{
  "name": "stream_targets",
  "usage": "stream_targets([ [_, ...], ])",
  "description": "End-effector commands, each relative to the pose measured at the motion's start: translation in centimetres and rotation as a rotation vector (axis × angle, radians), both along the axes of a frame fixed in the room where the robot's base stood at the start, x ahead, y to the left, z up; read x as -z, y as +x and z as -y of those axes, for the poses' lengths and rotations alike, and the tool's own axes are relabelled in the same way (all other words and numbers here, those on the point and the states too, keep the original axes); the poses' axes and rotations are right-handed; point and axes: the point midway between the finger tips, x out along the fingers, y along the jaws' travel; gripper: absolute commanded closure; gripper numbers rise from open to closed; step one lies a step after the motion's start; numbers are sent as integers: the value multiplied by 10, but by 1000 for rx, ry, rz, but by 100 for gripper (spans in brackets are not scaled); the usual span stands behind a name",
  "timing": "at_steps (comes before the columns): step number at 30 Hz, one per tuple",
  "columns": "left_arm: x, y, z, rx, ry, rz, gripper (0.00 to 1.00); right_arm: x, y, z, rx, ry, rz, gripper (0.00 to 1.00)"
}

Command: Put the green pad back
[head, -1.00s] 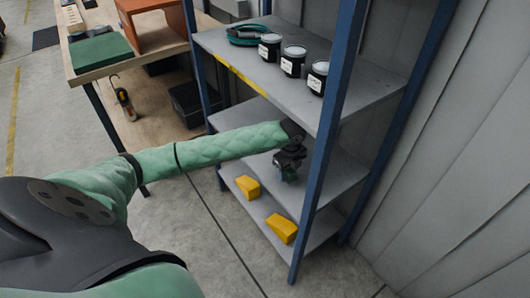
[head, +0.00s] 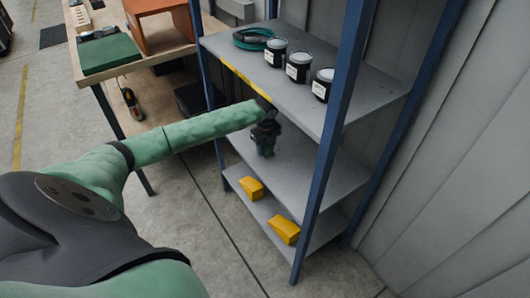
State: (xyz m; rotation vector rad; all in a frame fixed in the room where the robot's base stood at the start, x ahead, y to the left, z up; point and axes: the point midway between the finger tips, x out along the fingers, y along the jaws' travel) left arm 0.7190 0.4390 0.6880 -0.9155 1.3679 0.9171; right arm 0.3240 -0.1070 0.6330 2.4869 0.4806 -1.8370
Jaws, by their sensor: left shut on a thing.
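My left gripper (head: 265,142) is over the middle shelf (head: 300,165) of the blue-posted rack, pointing down, below the top shelf's front edge. It is shut on a small dark, greenish thing, mostly hidden by the fingers; I cannot tell its shape or whether it touches the shelf. A flat dark green pad or mat (head: 108,56) lies on the wooden bench (head: 125,70) at the upper left, well apart from the gripper. My right gripper is not in view.
The top shelf (head: 245,65) holds three dark jars (head: 298,68) and a coiled green hose (head: 253,40). Two yellow blocks (head: 251,188) are on the bottom shelf. A blue post (head: 335,125) stands right of the gripper. An orange open box (head: 160,28) is on the bench.

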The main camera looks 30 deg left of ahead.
Motion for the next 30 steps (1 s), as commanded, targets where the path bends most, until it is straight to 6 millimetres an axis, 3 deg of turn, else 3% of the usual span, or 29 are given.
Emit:
stream_targets([
  [2, 1, 2, -6, -1, 0, 0, 78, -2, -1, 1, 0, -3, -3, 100],
  [9, 33, 1, -5, -1, 0, 0, 78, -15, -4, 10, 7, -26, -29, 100],
  [20, 37, 1, -5, 0, 1, 0, 78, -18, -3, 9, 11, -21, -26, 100],
  [21, 37, 1, -5, 0, 1, 0, 53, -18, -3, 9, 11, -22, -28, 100],
  [24, 37, 2, -5, 0, 1, 0, 35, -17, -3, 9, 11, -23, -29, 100],
  [30, 37, 2, -5, 0, 1, 0, 35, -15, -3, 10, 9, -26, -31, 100],
])
